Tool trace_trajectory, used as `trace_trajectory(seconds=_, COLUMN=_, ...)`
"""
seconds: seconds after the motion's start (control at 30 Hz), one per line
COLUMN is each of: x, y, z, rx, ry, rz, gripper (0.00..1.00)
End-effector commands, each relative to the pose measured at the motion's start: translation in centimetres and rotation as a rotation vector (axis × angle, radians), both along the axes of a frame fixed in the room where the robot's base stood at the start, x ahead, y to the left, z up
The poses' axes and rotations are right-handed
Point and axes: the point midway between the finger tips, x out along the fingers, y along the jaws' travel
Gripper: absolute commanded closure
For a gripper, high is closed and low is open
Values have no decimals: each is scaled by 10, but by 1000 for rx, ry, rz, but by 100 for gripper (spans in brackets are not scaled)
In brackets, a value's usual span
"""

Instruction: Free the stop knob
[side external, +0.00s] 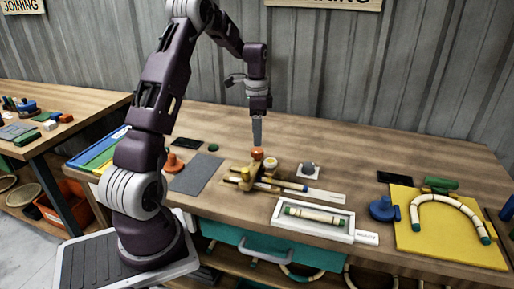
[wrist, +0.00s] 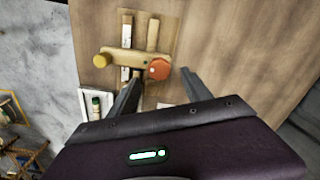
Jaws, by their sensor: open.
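An orange-red knob (side external: 258,153) sits on a wooden bending jig (side external: 262,184) on the workbench. It also shows in the wrist view as a faceted orange-red knob (wrist: 158,69) at the right end of a tan bar (wrist: 128,62). No label tells which one is the stop knob. My gripper (side external: 257,143) points down just above the orange-red knob. In the wrist view its open fingers (wrist: 161,72) lie either side of that knob, with nothing held.
A white tray (side external: 283,226) holds a rattan piece in front of the jig. A yellow board (side external: 440,252) with a bent rattan arch (side external: 450,200) and a blue clamp (side external: 382,209) are on the right. A grey mat (side external: 196,175) lies left.

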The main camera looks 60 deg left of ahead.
Motion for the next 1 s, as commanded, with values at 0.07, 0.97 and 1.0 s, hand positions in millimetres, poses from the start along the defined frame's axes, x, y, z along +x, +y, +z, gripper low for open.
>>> trace_trajectory(seconds=0.07, x=-1, y=-2, z=-16, rx=-4, ry=4, rz=-1, gripper=43)
trace_trajectory(seconds=0.97, x=0, y=-2, z=-57, rx=0, ry=0, rz=1, gripper=100)
trace_trajectory(seconds=1.0, x=0, y=-2, z=-57, rx=1, ry=0, rz=2, gripper=100)
